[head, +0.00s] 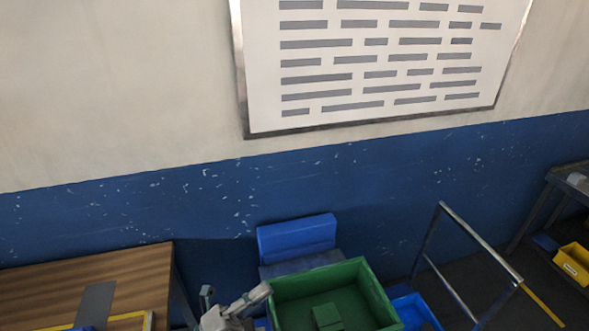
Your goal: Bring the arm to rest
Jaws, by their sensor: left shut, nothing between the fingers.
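My left gripper (245,301) shows at the bottom edge, left of centre, as pale grey parts cut off by the frame. It is shut and holds nothing. It is just left of a green crate (375,288) and overlaps its left side in the picture; I cannot tell whether they touch. My right gripper is not in view.
The green crate holds a green block (327,316). Blue bins (297,238) stand behind it and at its right (415,312). A wooden table (90,272) is at left. A metal rail (481,240) and a shelf with a yellow bin (573,262) are at right.

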